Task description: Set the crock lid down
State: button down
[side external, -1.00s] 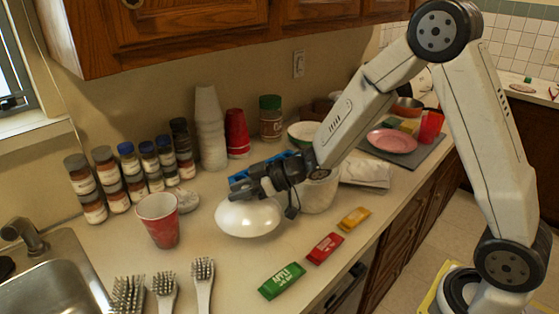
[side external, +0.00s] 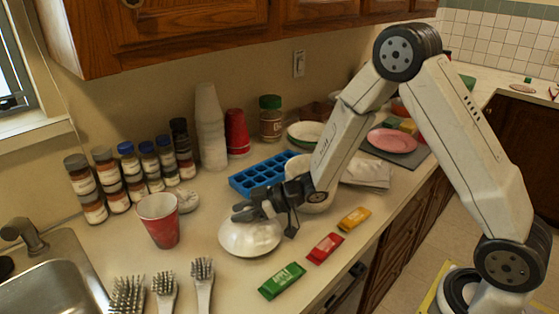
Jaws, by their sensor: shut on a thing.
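The white crock lid (side external: 250,240) is a shallow round dome at the middle of the counter, low and at or very near the surface. My gripper (side external: 246,212) is above it, shut on its top; the fingers hide the knob. I cannot tell whether the lid's rim touches the counter. A white crock (side external: 303,168) stands just behind and right of the gripper, partly hidden by my arm.
A blue ice tray (side external: 262,174) lies behind the lid. A red cup (side external: 160,220) stands to its left. Green (side external: 281,281), red (side external: 325,248) and yellow (side external: 354,218) packets lie to the right. Several brushes (side external: 203,284) lie in front.

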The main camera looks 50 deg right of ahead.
jog(key=shift+f, duration=0.8)
jog(key=shift+f, duration=0.15)
jog(key=shift+c, duration=2)
grip_release()
jog(key=shift+s+d+r, duration=0.15)
jog(key=shift+d+r, duration=0.05)
jog(key=shift+r, duration=0.05)
jog(key=v, duration=1.1)
jog(key=shift+s+d, duration=0.2)
jog(key=shift+s, duration=0.05)
jog(key=shift+w, duration=0.1)
